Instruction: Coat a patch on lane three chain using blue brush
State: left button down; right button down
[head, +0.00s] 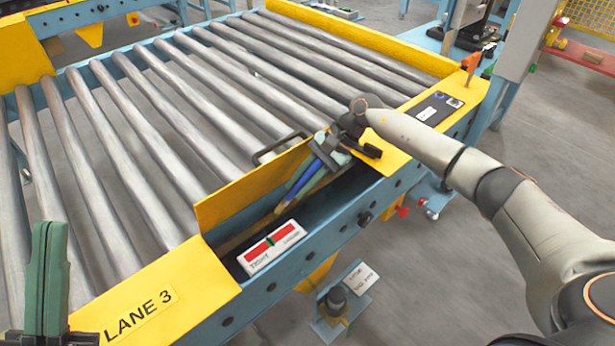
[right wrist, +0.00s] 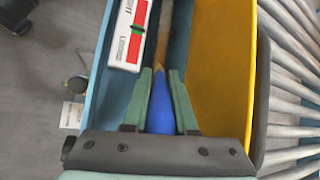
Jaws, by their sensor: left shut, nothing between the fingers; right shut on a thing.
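The blue brush (right wrist: 161,104) is between the green fingers of my right gripper (right wrist: 160,95), which is shut on its blue handle. In the head view my right gripper (head: 310,178) holds the brush (head: 291,192) tilted down into the open trough of lane three. A brown, narrow length (right wrist: 164,40) runs on from the handle along the trough; I cannot tell where brush ends and chain begins. The chain is not clearly visible. My left gripper (head: 46,275) is shut and empty, upright at the lower left, beside the yellow LANE 3 plate (head: 140,312).
A white and red box (head: 272,248) sits at the trough's near side. A raised yellow cover (head: 240,195) with a black handle (head: 280,147) stands along its far side. Steel rollers (head: 180,105) lie beyond. A small blue stand (head: 335,305) is on the floor.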

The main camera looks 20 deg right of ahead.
jog(key=shift+s+a+p, duration=0.15)
jog(key=shift+s+a, duration=1.05)
jog(key=shift+a, duration=2.25)
jog(key=shift+s+a+p, duration=0.15)
jog(key=shift+s+a, duration=1.1)
jog(key=shift+a, duration=2.25)
jog(key=shift+s+a+p, duration=0.15)
jog(key=shift+s+a, duration=1.05)
jog(key=shift+a, duration=2.25)
jog(key=shift+s+a+f, duration=0.1)
jog(key=shift+s+a, duration=0.15)
jog(key=shift+a, duration=0.7)
jog(key=shift+s+a, duration=0.25)
jog(key=shift+a, duration=0.65)
jog(key=shift+d, duration=0.15)
jog(key=shift+w+r, duration=0.1)
jog(key=shift+r, duration=0.25)
jog(key=shift+r+p, duration=1.5)
jog(key=shift+r, duration=1.4)
